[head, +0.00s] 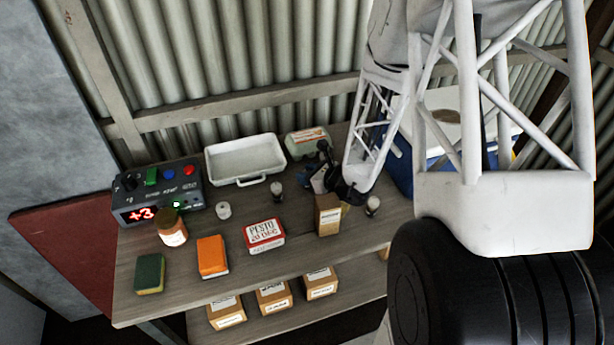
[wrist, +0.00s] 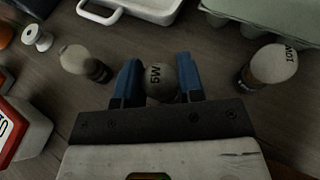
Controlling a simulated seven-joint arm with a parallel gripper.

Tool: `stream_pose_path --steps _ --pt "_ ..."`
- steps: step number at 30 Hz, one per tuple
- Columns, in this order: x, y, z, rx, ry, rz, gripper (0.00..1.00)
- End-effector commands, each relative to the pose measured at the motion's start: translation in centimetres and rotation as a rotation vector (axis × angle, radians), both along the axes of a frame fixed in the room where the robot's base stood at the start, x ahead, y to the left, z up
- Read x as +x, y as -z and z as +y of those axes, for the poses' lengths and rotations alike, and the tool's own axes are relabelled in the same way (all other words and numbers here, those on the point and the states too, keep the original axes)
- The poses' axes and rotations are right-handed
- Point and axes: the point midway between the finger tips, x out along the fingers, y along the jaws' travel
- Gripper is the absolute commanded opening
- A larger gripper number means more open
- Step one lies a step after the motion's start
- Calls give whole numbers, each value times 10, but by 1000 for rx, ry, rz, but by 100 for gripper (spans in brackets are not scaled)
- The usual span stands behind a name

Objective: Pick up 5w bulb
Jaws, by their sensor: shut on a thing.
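The 5w bulb (wrist: 160,77) shows in the wrist view as a round pale globe marked "5W". My gripper (wrist: 160,82) has its two blue fingers on either side of the globe, shut on it. The bulb's lower part is hidden by the gripper, and I cannot tell whether it is clear of the bench. In the head view my gripper (head: 318,175) is low over the shelf, between the egg carton and the small brown box; the held bulb cannot be made out there.
A bulb marked "10W" (wrist: 270,65) stands right of my gripper and another bulb (wrist: 82,62) stands left. A white tray (head: 244,160), an egg carton (head: 306,141), a pesto tin (head: 264,235) and a brown box (head: 328,215) are close by on the wooden bench (head: 190,283).

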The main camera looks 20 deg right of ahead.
Motion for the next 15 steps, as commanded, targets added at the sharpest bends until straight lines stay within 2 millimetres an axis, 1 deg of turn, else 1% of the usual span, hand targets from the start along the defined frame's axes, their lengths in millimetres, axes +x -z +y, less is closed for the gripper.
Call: stream_pose_path --steps 8,15 --pt "0 -17 0 0 0 -1 12" --pt "0 -46 0 -1 -1 -3 12"
